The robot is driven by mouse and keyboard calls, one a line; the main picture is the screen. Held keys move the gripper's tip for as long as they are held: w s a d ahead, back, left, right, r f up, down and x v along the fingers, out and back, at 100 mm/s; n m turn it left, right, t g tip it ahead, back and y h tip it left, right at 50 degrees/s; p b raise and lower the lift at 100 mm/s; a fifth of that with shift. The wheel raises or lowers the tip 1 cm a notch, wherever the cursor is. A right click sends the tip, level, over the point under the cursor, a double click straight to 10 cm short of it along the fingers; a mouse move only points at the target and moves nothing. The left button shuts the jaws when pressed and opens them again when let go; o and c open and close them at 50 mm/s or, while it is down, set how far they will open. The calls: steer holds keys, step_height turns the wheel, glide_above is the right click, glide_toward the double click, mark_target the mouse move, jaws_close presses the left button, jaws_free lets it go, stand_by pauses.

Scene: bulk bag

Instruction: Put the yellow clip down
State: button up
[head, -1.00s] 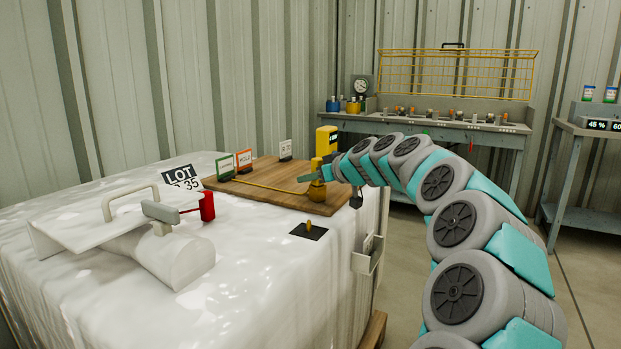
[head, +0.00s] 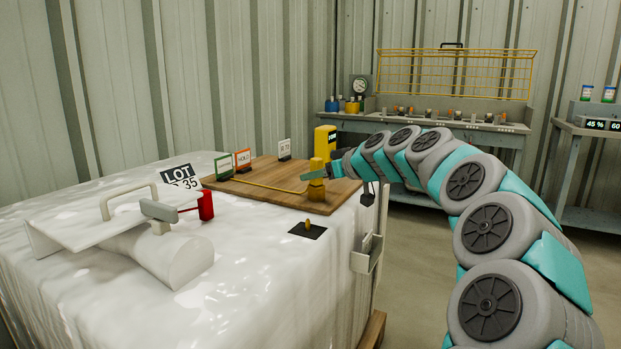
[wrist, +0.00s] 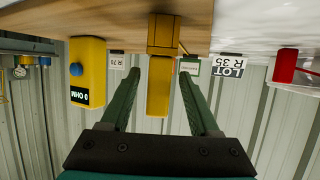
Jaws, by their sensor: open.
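The yellow clip (head: 317,190) stands at the right front of the wooden board (head: 275,178) on top of the white bulk bag. A yellow lead runs left from near it along the board. In the wrist view, which is upside down, the clip (wrist: 159,88) shows as a yellow block. My gripper (wrist: 160,75) is open, with one green finger on each side of the clip and gaps between. In the head view my gripper (head: 322,173) is at the clip's height, one finger crossing in front of it.
A yellow meter (head: 325,142) stands behind the clip. Small sign cards, one marked HOLD (head: 243,160), stand along the board's back edge. A dark patch with a brass stud (head: 307,229) lies on the bag in front. A red part (head: 206,206) is to the left.

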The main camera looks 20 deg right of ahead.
steer(key=v, duration=0.8)
steer(key=shift+b, duration=0.3)
steer(key=shift+s+d+f, duration=0.1)
steer(key=shift+s, duration=0.05)
